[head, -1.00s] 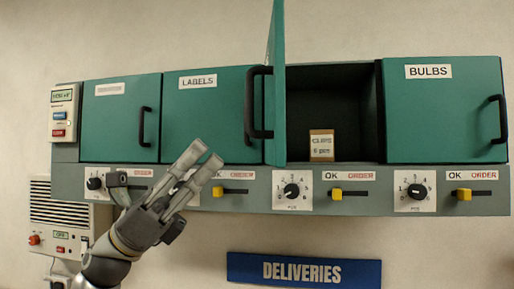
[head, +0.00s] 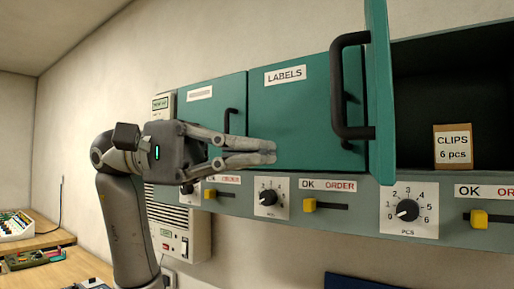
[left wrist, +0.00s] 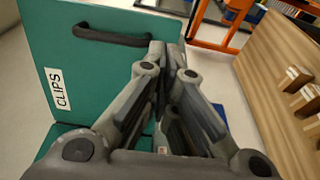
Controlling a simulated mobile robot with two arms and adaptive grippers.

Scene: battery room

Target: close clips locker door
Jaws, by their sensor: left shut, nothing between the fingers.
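The clips locker door (head: 380,90) is teal and stands swung open, nearly edge-on in the head view, with a black bar handle (head: 339,88) on its left-facing side. Its open compartment (head: 445,85) holds a small box labelled CLIPS 6 pcs (head: 453,146). My left gripper (head: 274,152) is shut and empty, in front of the LABELS door, left of the open door and apart from it. In the left wrist view the clips door (left wrist: 85,75) shows its CLIPS label and handle (left wrist: 112,37), beyond and left of the fingers (left wrist: 172,50). My right gripper is not visible.
The LABELS door (head: 290,115) and another door (head: 205,112) to its left are closed. A grey strip with knobs (head: 408,209) and yellow sliders (head: 310,205) runs below. A workbench (head: 60,262) stands at the lower left.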

